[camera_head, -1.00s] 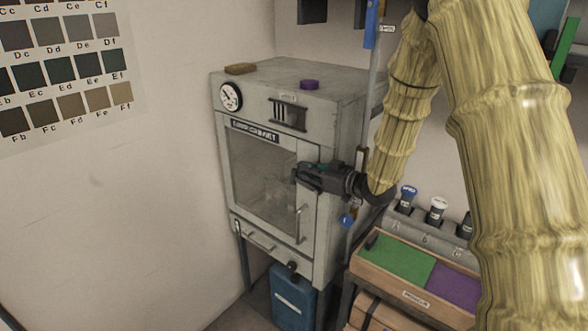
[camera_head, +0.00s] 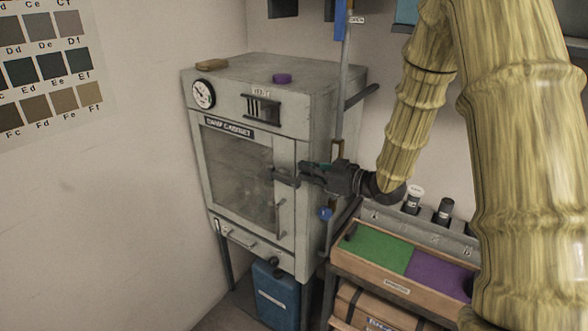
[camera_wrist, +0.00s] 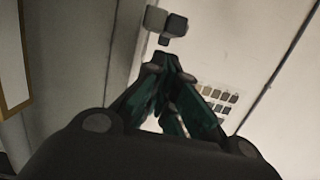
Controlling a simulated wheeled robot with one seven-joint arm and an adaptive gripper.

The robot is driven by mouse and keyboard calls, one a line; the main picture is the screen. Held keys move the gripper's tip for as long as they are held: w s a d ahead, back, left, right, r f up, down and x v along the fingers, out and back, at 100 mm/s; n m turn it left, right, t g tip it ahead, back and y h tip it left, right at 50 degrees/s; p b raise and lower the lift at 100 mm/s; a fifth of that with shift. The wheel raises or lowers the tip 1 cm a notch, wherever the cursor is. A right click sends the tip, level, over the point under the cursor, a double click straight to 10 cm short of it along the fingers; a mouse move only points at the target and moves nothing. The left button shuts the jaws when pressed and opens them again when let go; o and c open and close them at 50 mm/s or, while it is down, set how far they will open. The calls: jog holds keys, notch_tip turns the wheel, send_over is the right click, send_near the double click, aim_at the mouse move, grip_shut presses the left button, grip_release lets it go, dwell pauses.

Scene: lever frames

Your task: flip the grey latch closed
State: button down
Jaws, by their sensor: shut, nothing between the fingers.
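A grey cabinet (camera_head: 294,233) with a framed window door stands against the wall, and its door looks shut. A dark grey latch (camera_head: 284,177) sits at the right edge of the door, roughly horizontal; I cannot tell whether it is closed. My gripper (camera_head: 303,170) is just right of the latch, at about its height, with its fingers shut and empty. Whether the tips touch the latch is unclear. In the wrist view the fingertips (camera_wrist: 163,60) meet, and a grey block (camera_wrist: 160,20), perhaps the latch, shows just beyond them.
A vertical rod (camera_head: 341,90) with a blue knob (camera_head: 326,213) stands right of the cabinet. A wooden tray (camera_head: 398,287) with green and purple parts is below my arm. A blue canister (camera_head: 276,296) is under the cabinet.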

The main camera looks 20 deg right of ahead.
jog(key=f+v, duration=0.1)
jog(key=v, duration=0.3)
notch_tip(320, 180, up, 3)
jog(key=p, duration=0.5)
send_over(272, 168)
jog(key=f+v, duration=0.1)
jog(key=v, duration=0.3)
jog(key=shift+s+d+r, duration=0.1)
jog(key=shift+d, duration=0.1)
jog(key=shift+f+p, duration=0.95)
jog(key=shift+f, duration=0.75)
jog(key=shift+a+f+b, duration=0.15)
jog(key=shift+f+b, duration=0.4)
jog(key=shift+b, duration=0.05)
